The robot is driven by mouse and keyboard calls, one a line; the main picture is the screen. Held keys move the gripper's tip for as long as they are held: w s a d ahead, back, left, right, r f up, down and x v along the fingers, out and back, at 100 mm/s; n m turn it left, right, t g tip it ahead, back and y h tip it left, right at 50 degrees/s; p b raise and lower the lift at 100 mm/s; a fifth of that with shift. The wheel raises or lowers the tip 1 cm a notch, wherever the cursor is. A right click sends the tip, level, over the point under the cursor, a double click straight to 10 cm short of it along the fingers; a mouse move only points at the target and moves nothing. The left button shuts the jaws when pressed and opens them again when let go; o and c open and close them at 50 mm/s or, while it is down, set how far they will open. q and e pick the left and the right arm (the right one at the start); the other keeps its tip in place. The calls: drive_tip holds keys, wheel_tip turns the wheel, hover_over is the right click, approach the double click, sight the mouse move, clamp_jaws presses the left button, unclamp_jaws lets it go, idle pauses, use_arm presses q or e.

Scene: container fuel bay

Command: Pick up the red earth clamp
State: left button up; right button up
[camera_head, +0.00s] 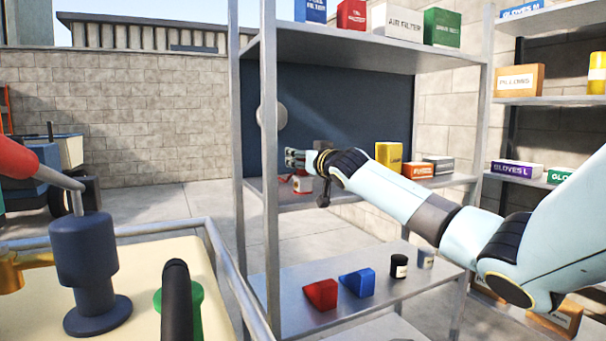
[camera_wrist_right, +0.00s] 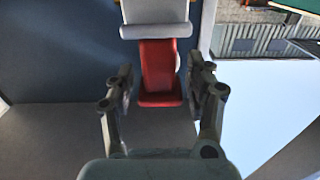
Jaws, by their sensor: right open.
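The red earth clamp (camera_wrist_right: 159,72) shows between the open fingers of my right gripper (camera_wrist_right: 161,85) in the right wrist view, with a gap on each side. A pale grey piece adjoins its upper end in that view. In the head view a small red and white thing (camera_head: 302,184), apparently the clamp, is on the middle shelf just below my right gripper (camera_head: 292,158). My arm and gripper partly hide that spot. My left gripper is not in view.
The shelf unit's front post (camera_head: 269,150) stands just left of my right gripper. A yellow box (camera_head: 389,155) and other small boxes are farther right on the middle shelf. A red wedge (camera_head: 321,294), a blue wedge (camera_head: 358,282) and a dark can (camera_head: 398,266) are on the lower shelf.

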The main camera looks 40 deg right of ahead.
clamp_jaws()
wheel_tip(320, 180, up, 10)
drive_tip(key=shift+r+p, duration=0.1)
drive_tip(key=shift+p, duration=0.95)
